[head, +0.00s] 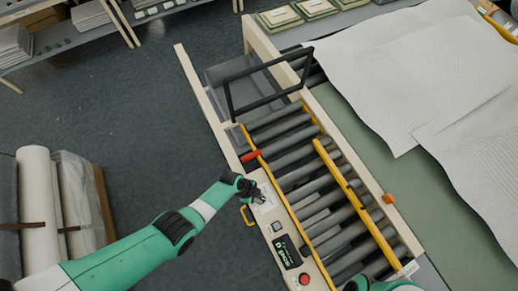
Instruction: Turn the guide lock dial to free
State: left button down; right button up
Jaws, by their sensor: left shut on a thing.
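My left gripper (258,196) reaches in from the left and is at the upper part of the cream control panel (267,217) beside the rollers. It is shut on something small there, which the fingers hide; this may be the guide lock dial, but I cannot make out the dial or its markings. A yellow guide rail (340,177) lies along the rollers (300,170). My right gripper (378,285) shows only in part at the bottom edge, and I cannot tell its state.
The panel also holds a dark display (287,251), a grey button (276,227) and a red button (304,279). A red handle (251,156) sticks out above. A black frame (268,82) stands over the rollers.

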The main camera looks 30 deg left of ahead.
pick_arm(q)
jog(key=n, duration=0.2)
jog(key=n+t+y+p, duration=0.1)
jog(key=n, duration=0.2)
jog(key=shift+s+d+t, duration=0.1)
jog(key=shift+s+t, duration=0.05)
jog(key=shift+t, duration=0.15)
jog(key=n+y, duration=0.1)
jog(key=n, duration=0.1)
jog(key=n+t, duration=0.1)
jog(key=n, duration=0.1)
jog(key=shift+d+n+y, duration=0.15)
jog(key=shift+n+y, duration=0.15)
jog(key=shift+y, duration=0.1)
jog(key=n+y, duration=0.1)
jog(key=n, duration=0.1)
jog(key=shift+n, duration=0.3)
jog(key=shift+d+n+y+b, duration=0.1)
jog(key=shift+n+y+b, duration=0.55)
jog(key=shift+n, duration=0.95)
jog(key=shift+s, duration=0.1)
jog(key=c, duration=0.9)
grip_release()
jog(key=shift+o, duration=0.2)
